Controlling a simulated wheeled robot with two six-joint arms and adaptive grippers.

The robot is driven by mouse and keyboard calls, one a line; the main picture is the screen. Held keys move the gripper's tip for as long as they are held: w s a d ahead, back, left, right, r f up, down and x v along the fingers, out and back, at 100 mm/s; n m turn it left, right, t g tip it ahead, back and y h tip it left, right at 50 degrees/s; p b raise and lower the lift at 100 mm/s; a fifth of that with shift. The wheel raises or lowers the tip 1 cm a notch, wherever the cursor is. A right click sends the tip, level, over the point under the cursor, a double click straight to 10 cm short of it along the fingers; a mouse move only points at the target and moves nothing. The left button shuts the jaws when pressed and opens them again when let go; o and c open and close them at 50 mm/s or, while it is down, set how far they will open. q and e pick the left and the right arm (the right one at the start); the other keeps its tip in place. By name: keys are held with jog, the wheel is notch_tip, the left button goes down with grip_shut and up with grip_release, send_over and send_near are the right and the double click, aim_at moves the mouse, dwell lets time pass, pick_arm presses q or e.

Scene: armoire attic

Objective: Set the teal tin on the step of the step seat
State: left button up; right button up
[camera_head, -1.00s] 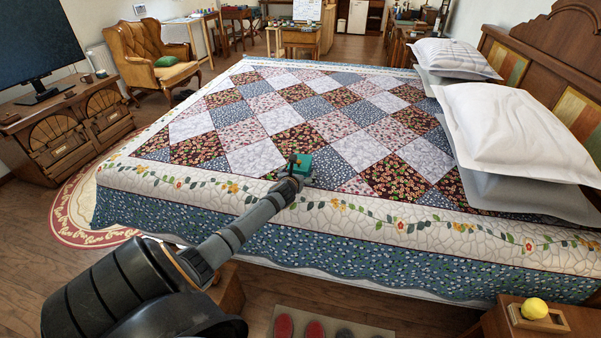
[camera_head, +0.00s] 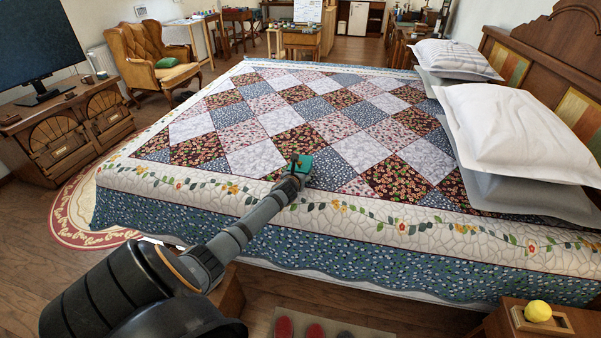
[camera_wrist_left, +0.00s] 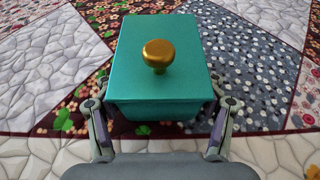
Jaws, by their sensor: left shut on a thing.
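The teal tin (camera_wrist_left: 160,98) has a lid with a round brass knob (camera_wrist_left: 157,54). My left gripper (camera_wrist_left: 162,90) is shut on it, one finger on each side. In the head view the tin (camera_head: 304,163) shows small at the end of my left arm, over the near part of the patchwork quilt; I cannot tell whether it touches the quilt. A wooden piece (camera_head: 230,294) at the near side of the bed is mostly hidden by my arm, and I cannot tell whether it is the step seat. My right gripper is not in view.
The large bed (camera_head: 420,232) fills the middle, with white pillows (camera_head: 520,130) at the right. A nightstand (camera_head: 560,328) with a yellow ball (camera_head: 538,310) is at the lower right. A mat with slippers (camera_head: 315,326) lies on the floor. Wooden floor (camera_head: 40,270) is open at the left.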

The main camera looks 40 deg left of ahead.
aim_at(299, 165)
pick_arm(q)
jog(key=shift+r, duration=0.1)
jog(key=shift+r, duration=0.4)
notch_tip(299, 165, up, 3)
jog(key=shift+f+p, duration=0.2)
jog(key=shift+p, duration=0.45)
jog(key=r+p+v, duration=0.1)
jog(key=v, duration=0.4)
jog(key=a+r+p+v, duration=0.1)
jog(key=p+v, duration=0.1)
jog(key=v, duration=0.4)
jog(key=a+r+p+v, duration=0.1)
jog(key=p+v, duration=0.1)
jog(key=v, duration=0.3)
jog(key=shift+d+r, duration=0.1)
jog(key=shift+r, duration=0.05)
jog(key=shift+r, duration=0.1)
